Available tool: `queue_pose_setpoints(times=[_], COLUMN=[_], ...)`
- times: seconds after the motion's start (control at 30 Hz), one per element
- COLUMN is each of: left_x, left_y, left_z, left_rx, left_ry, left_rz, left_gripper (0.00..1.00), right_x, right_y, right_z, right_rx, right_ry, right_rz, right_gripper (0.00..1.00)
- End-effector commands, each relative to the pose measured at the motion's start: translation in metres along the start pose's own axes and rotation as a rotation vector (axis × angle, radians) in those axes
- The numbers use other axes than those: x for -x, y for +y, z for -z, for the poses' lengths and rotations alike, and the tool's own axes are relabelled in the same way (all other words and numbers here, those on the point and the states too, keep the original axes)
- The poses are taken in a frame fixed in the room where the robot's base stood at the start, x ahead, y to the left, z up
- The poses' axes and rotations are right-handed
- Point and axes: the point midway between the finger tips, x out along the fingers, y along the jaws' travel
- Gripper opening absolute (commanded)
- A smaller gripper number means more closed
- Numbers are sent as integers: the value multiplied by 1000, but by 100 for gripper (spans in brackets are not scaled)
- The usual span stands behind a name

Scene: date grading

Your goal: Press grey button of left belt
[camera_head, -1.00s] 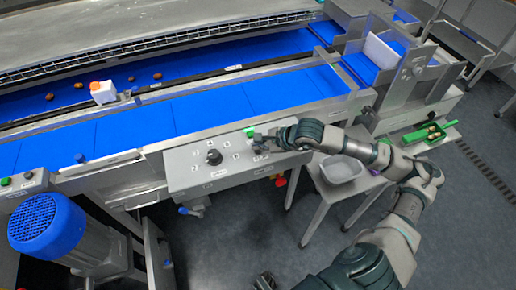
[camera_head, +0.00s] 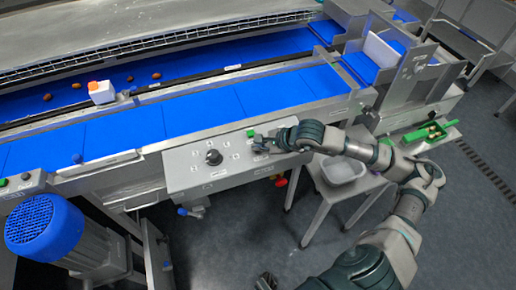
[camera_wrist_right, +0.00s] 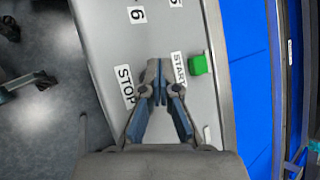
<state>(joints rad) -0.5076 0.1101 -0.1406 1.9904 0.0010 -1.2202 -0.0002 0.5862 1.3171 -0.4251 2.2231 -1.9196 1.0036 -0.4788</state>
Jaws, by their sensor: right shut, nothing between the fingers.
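My right gripper (camera_head: 260,142) is shut and empty at the right part of the grey control panel (camera_head: 185,181). In the right wrist view its fingertips (camera_wrist_right: 160,80) are over the panel between the STOP label (camera_wrist_right: 125,84) and the START label (camera_wrist_right: 179,70). The green button (camera_wrist_right: 198,65) is beside START, right of the fingertips. No grey button shows clearly; the fingers cover the panel by STOP. I cannot tell whether they touch it. A dark part at the bottom edge of the head view may be my left gripper (camera_head: 266,282); its state is unclear.
A black knob (camera_head: 213,157) stands on the panel. A small box with a green button (camera_head: 4,182) and a dark button (camera_head: 27,176) is at the far left, above a blue motor (camera_head: 44,224). The blue belt (camera_head: 205,110) runs behind; a grey tub (camera_head: 342,170) stands right.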

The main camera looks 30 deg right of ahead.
Motion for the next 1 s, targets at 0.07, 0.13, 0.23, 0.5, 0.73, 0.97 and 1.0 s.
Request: queue_pose_setpoints(times=[0.07, 0.13, 0.23, 0.5, 0.73, 0.97, 1.0], left_x=[0, 0, 1, 7, 8, 9, 10], left_y=[0, 0, 0, 0, -1, -1, -1], left_z=[0, 0, 0, 3, 4, 4, 5], left_rx=[0, 0, 0, 0, 0, 0, 0], left_ry=[0, 0, 1, 6, 7, 7, 8], left_rz=[0, 0, 0, 1, 1, 1, 1], left_gripper=[72, 72, 72, 72, 72, 72, 72], right_x=[0, 0, 0, 11, 13, 14, 16], right_y=[0, 0, 0, -8, -10, -11, -12], right_z=[0, 1, 0, -5, -6, -7, -8], right_rx=[0, -1, -1, -1, 0, 0, 0], right_ry=[2, 2, 2, 1, 1, 0, 0], right_rz=[-1, -1, -1, 1, 0, 0, 1], right_gripper=[0, 0, 0, 0, 0, 0, 0])
